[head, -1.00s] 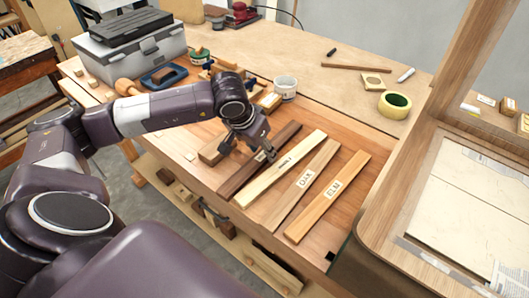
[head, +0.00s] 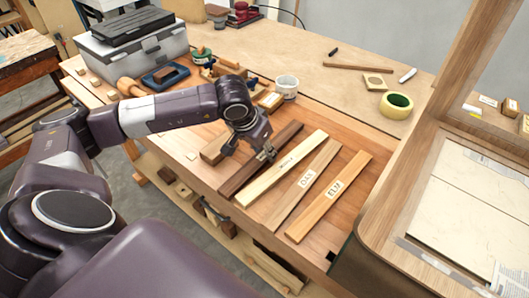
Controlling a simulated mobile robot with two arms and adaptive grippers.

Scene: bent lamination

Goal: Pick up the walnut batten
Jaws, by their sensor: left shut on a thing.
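The walnut batten (head: 236,181) is the dark brown strip at the left of a row of battens on the workbench. My left gripper (head: 265,155) is over its middle and shut on it, covering part of it. The batten appears to lie on or very near the bench top; I cannot tell if there is a gap. Beside it to the right lie a pale batten (head: 270,184), a batten labelled OAK (head: 318,164) and one labelled ELM (head: 349,171). My right gripper is not in view.
A short wood block (head: 213,150) lies close to the left of the gripper. A white cup (head: 287,87) and a tape roll (head: 396,105) stand behind. A grey toolbox (head: 135,45) is at the back left. A wooden frame (head: 415,185) rises at the right.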

